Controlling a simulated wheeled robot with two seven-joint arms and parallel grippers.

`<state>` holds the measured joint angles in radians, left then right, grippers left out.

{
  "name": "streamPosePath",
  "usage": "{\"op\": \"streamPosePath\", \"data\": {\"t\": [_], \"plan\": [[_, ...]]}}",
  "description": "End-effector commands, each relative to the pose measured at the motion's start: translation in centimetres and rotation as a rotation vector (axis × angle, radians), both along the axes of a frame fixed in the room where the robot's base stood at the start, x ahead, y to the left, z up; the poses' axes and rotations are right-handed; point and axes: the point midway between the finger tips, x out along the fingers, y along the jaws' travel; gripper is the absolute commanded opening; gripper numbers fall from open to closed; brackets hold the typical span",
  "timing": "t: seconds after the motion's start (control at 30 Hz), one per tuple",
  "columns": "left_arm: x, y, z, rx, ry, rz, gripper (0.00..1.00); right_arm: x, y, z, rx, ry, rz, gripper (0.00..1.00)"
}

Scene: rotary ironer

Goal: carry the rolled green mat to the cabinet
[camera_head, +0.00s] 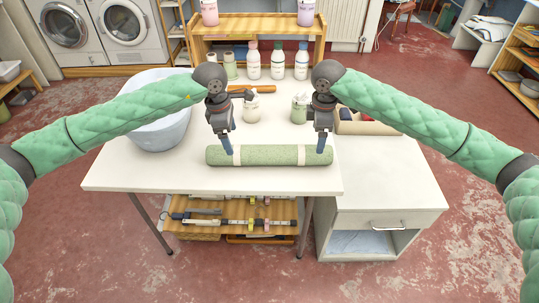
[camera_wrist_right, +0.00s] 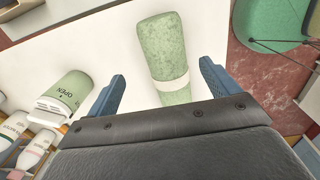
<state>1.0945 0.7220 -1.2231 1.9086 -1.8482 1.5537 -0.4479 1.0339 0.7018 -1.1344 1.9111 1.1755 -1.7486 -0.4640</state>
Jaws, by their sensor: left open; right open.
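The rolled green mat (camera_head: 268,156) lies across the front of the white table, with a pale band near each end. One end of it also shows in the right wrist view (camera_wrist_right: 166,62), between the spread fingers. My left gripper (camera_head: 228,150) is over the mat's left part, fingers pointing down. My right gripper (camera_head: 322,150) is over its right end, open, with the mat between its blue fingers but not clamped. The cabinet (camera_head: 383,205) is the low white unit right of the table, with a drawer and an open lower compartment.
A pale blue basin (camera_head: 160,132) stands on the table's left. Several bottles (camera_head: 277,60) stand along the back, with two jars nearer the arms. A tray (camera_head: 366,124) with small items sits at the back of the cabinet. The cabinet's front top is clear.

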Motion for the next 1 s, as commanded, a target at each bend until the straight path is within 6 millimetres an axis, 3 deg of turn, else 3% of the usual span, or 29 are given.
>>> {"op": "streamPosePath", "data": {"t": [0.2,0.63,1.0], "plan": [[-0.1,2.9,-0.6,0.145,0.019,-0.016,0.87,-0.4,0.0,-0.4,0.003,0.034,0.027,0.87],[-0.2,3.1,-1.0,0.157,0.022,-0.017,0.87,-0.4,0.0,-0.8,0.003,0.037,0.028,0.87],[-0.2,3.1,-5.5,0.156,0.022,-0.017,0.87,-0.5,-0.1,-5.3,0.002,0.038,0.029,0.87]]}}
